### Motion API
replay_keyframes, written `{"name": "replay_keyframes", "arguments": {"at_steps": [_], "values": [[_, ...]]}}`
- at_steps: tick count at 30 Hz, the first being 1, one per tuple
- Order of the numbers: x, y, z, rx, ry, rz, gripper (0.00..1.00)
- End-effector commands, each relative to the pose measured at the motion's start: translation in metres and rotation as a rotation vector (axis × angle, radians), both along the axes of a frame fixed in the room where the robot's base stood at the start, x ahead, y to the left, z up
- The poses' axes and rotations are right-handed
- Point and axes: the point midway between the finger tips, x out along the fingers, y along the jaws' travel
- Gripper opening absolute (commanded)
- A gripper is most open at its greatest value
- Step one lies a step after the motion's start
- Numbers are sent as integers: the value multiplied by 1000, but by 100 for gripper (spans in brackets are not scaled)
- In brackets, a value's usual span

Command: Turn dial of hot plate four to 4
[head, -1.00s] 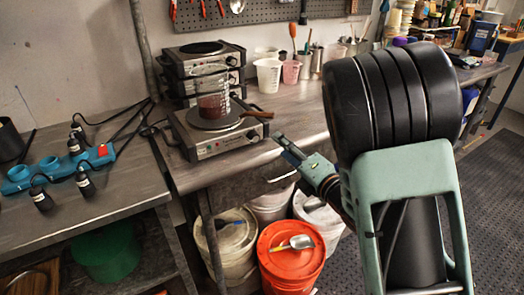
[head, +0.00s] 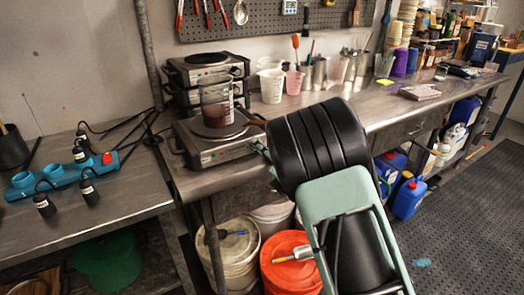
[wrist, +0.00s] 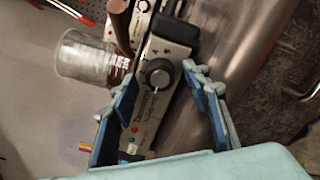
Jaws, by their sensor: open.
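A hot plate (head: 215,150) stands at the bench's left end with a beaker (head: 217,105) of dark red liquid on it. Two more hot plates (head: 207,70) are stacked behind it. In the wrist view the front panel (wrist: 146,112) shows a round dark dial (wrist: 157,74), with a red and a green light farther down. My gripper (wrist: 160,80) is open, with its fingers on either side of the dial. I cannot tell whether they touch it. In the head view my arm hides most of the gripper and the dial. The dial's setting is too small to read.
The beaker (wrist: 85,58) and a brown stick (wrist: 121,25) are close to the gripper. A blue power strip (head: 60,172) with black plugs lies on the left table. White and pink cups stand behind. Buckets, one with an orange lid (head: 288,262), stand below.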

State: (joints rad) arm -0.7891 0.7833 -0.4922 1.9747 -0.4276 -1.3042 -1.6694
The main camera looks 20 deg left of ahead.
Motion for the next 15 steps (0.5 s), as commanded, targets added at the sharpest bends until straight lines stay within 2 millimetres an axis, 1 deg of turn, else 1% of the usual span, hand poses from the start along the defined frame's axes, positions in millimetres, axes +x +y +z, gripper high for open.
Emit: {"name": "replay_keyframes", "arguments": {"at_steps": [3,10,15], "values": [[2,3,0,1,1,0,44],[2,3,0,1,1,0,42],[2,3,0,1,1,0,24]]}}
